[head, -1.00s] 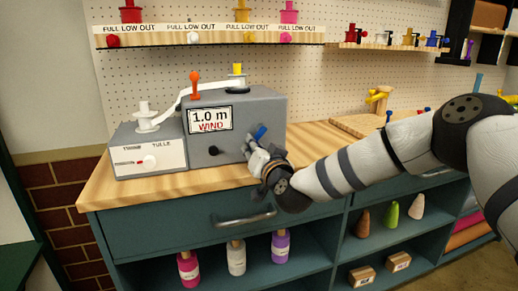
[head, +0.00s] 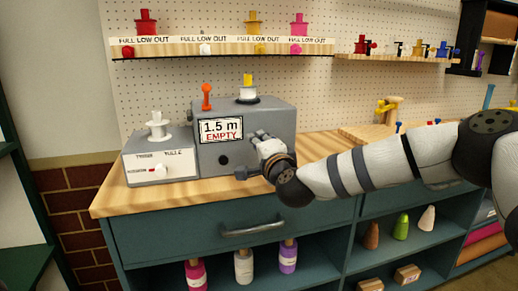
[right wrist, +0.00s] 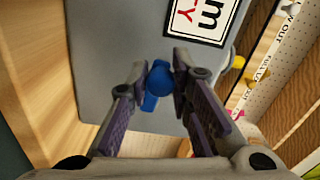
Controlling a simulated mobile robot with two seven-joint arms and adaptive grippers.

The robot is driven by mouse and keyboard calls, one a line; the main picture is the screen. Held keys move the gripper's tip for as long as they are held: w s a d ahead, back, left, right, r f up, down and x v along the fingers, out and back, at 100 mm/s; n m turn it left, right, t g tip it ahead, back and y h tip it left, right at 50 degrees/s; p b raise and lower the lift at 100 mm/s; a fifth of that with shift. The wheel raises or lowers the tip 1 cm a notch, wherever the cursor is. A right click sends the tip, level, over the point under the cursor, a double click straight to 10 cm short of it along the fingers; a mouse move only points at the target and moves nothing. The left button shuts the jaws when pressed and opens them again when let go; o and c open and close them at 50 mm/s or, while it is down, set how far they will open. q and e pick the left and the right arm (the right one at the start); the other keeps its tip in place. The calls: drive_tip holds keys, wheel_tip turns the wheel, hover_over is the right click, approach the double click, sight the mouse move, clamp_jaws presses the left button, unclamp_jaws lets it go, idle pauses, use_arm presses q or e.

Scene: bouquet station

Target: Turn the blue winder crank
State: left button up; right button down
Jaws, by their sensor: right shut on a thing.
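The grey winder box (head: 270,115) stands on the wooden counter, its display (head: 220,130) reading "1.5 m EMPTY". The blue crank (right wrist: 157,86) shows in the right wrist view between the two fingers of my right gripper (right wrist: 161,70), which is shut on it. In the head view my right gripper (head: 258,155) is at the right part of the box's front and mostly hides the crank. A black knob (head: 223,160) is left of it. A spool (head: 247,90) with a yellow top and white body sits on the box. My left gripper is not in view.
A tulle unit (head: 170,168) with a white spool (head: 157,128) stands left of the winder. An orange-red lever (head: 207,96) rises from the winder top. A shelf (head: 215,50) with colored spools hangs above. Counter right of my arm holds a wooden stand (head: 385,115).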

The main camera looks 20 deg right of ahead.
drive_tip(key=shift+d+r+m, duration=0.15)
drive_tip(key=shift+r+m, duration=0.35)
drive_tip(key=shift+m, duration=0.35)
drive_tip(key=shift+d+r+m, duration=0.1)
drive_tip(key=shift+r+m, duration=0.4)
drive_tip(key=shift+m, duration=0.35)
drive_tip(key=shift+d, duration=0.1)
drive_tip(key=c, duration=1.5)
unclamp_jaws()
drive_tip(key=shift+o, duration=0.2)
drive_tip(key=shift+f, duration=0.15)
drive_tip(key=shift+s, duration=0.3)
drive_tip(key=s, duration=1.1)
drive_tip(key=shift+s+d, duration=0.15)
drive_tip(key=shift+s, duration=0.05)
